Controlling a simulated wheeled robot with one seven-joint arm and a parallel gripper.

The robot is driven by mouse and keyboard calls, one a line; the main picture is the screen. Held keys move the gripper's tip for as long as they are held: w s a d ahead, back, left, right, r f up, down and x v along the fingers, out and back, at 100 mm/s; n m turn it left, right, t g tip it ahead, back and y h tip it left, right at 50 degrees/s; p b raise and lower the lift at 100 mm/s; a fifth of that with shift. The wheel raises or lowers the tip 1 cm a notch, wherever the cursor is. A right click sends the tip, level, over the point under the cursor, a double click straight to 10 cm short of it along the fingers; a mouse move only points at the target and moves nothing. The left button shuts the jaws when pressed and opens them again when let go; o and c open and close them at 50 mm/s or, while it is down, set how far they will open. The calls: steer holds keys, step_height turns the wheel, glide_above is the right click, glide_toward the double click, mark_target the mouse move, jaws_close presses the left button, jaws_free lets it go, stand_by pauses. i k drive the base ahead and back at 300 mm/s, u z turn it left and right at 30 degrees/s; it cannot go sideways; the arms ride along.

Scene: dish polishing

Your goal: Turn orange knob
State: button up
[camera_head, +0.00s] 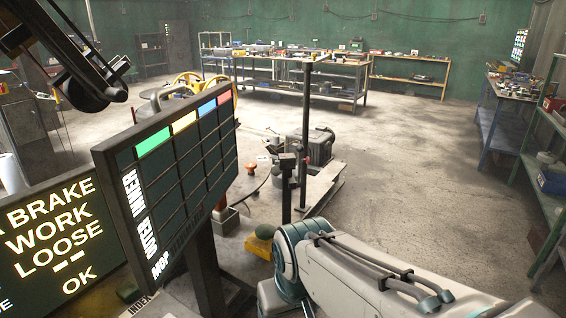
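A small orange knob-like piece (250,166) shows just right of the dark display board, near the middle of the picture. It seems to stand on a low, light surface, and it is too small to tell which way it is turned. My arm, white with a teal joint, reaches in from the lower right. Its visible links end well below and to the right of the orange piece. My gripper is not in view, so I cannot tell whether it is open or shut.
A dark display board (185,185) with coloured header blocks stands close at left. A lit text screen (50,238) is at lower left. A dark upright post (306,130) and a grey machine (318,147) stand beyond. Workbenches (500,115) line the walls. The floor at right centre is clear.

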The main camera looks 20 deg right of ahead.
mark_target(250, 166)
steer(key=z, duration=0.25)
steer(key=k, duration=0.65)
steer(key=z, duration=0.6)
steer(key=i, duration=2.85)
steer(key=u, duration=0.85)
steer(key=i, duration=0.25)
steer(key=u, duration=0.15)
